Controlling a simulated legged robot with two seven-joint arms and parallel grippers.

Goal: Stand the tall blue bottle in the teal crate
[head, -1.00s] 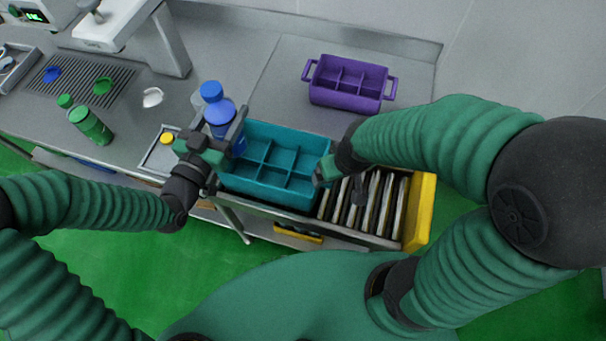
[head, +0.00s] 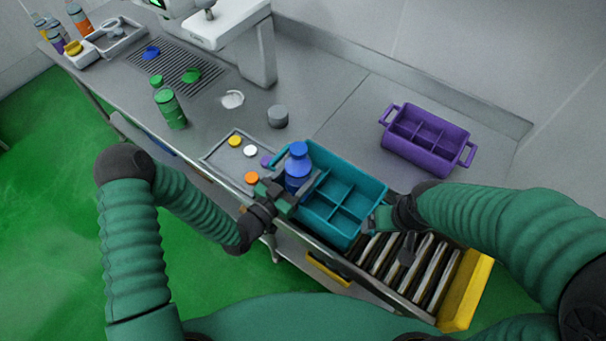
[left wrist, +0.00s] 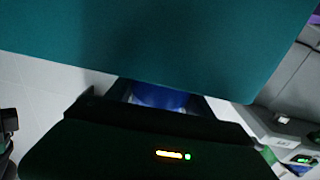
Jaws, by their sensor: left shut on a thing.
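The tall blue bottle (head: 298,172) is upright at the left end of the teal crate (head: 343,241). Its lower part is hidden by my gripper and the crate, so I cannot tell whether its base touches the crate floor. My left gripper (head: 284,192) is shut on the bottle. In the left wrist view, a bit of the blue bottle (left wrist: 160,97) shows beneath a large teal surface. The crate's other visible compartments are empty. My right gripper (head: 380,218) is at the crate's right end; its fingers are partly hidden.
A purple crate (head: 464,134) stands behind on the counter. A tray with several coloured caps (head: 235,141) lies left of the teal crate, with a grey cylinder (head: 278,117) behind. A green bottle (head: 171,110) stands farther left. Rollers (head: 418,262) and a yellow end plate (head: 466,290) are at right.

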